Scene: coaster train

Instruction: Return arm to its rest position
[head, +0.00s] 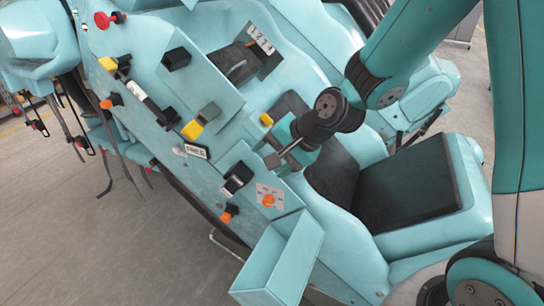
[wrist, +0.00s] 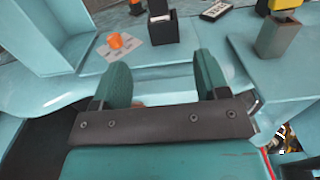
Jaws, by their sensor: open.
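My gripper (head: 277,152) hangs over the teal coaster train car (head: 340,225), close to the inner edge of its side panel, in the head view. In the wrist view my gripper (wrist: 163,78) shows two green fingers standing wide apart. It is open and nothing is between the fingers. Pale teal bodywork lies behind the fingertips. In the head view the fingers are small and partly hidden by the wrist, and I cannot tell how far they are from the panel.
An orange knob on a label plate (head: 268,200) and an open teal box (head: 278,260) are near my gripper. Yellow, black and orange controls, including a yellow block (head: 192,130), line the panel. A dark seat (head: 410,185) is at right. Grey floor (head: 90,240) is clear at lower left.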

